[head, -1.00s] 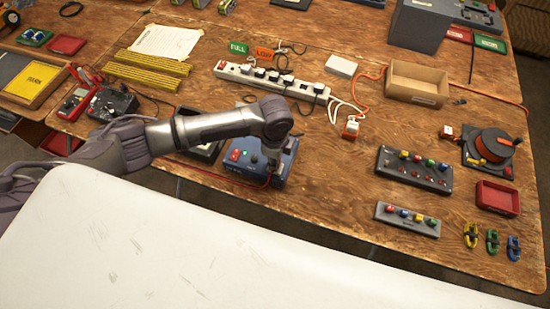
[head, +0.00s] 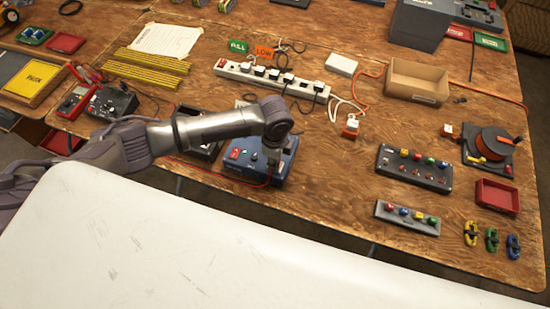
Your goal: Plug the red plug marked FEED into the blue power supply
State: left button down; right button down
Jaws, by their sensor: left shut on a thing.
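The blue power supply (head: 244,165) sits near the front edge of the wooden bench, with a red switch and sockets on its top face. My left arm comes in from the left, and my left gripper (head: 273,161) points down over the right part of the power supply. It is shut on the red plug, which is mostly hidden by the fingers. A red lead (head: 215,174) runs along the bench's front edge up to the gripper. Whether the plug is seated in a socket cannot be told. The FEED marking cannot be read. My right gripper is not in view.
A white power strip (head: 270,78) with several plugs lies behind the power supply. A dark box (head: 204,146) stands just left of it. A grey panel with coloured knobs (head: 414,168) is to the right. The bench between the panel and power supply is clear.

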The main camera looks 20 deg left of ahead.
pick_arm(q)
jog(key=shift+p, duration=0.35)
dwell(0.4)
jog(key=shift+f, duration=0.15)
dwell(0.5)
jog(key=c, duration=0.6)
grip_release()
notch_tip(320, 180, up, 8)
jog(key=p, duration=0.8)
jog(key=shift+f, duration=0.2)
dwell(0.3)
dwell(0.4)
